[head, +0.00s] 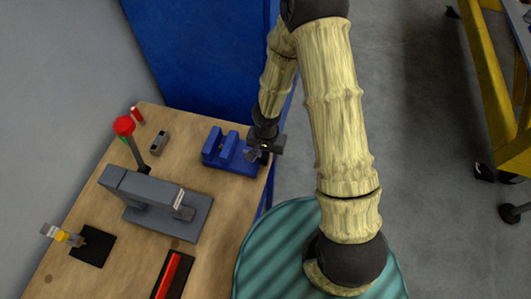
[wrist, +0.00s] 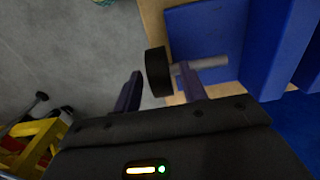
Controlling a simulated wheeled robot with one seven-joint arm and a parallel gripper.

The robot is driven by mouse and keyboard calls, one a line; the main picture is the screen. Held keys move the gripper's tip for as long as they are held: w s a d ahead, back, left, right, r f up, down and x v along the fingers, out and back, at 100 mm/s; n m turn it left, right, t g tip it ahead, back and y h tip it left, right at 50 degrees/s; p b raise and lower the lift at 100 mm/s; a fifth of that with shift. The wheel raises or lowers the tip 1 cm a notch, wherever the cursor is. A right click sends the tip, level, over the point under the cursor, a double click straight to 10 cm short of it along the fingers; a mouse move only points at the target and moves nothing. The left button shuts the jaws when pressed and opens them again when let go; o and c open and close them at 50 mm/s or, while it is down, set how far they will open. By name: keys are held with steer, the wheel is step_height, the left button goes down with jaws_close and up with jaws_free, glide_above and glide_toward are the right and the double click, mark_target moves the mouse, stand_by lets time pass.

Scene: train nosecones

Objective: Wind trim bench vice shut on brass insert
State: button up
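The blue bench vice (head: 228,150) stands at the right edge of the wooden bench, with a gap between its jaws. In the wrist view its blue body (wrist: 205,35) is at the top. A grey screw rod (wrist: 208,63) runs from it to a black round knob (wrist: 156,72). My gripper (head: 256,152) is at the vice's right end. In the wrist view my gripper's fingers (wrist: 160,78) stand apart, one on each side of the knob. A gap shows beside the left finger; contact on the right cannot be told. I cannot make out a brass insert in the vice.
A grey press (head: 150,200) with a red-knobbed lever (head: 124,126) stands left of the vice. A small grey block (head: 159,142), a black pad (head: 94,247) and a red bar in a dark tray (head: 170,278) are also on the bench. A blue panel (head: 200,55) is behind.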

steer(key=shift+s+a, duration=0.1)
jaws_close()
steer(key=p, duration=0.4)
steer(key=shift+r+g, duration=0.3)
steer(key=shift+g, duration=0.1)
steer(key=p, duration=0.5)
steer(key=shift+w+g+y, duration=0.2)
steer(key=shift+g+y, duration=0.1)
steer(key=shift+g, duration=0.1)
steer(key=g+p, duration=0.1)
steer(key=p, duration=0.3)
steer(key=shift+w+f+y, duration=0.2)
steer(key=shift+y, duration=0.1)
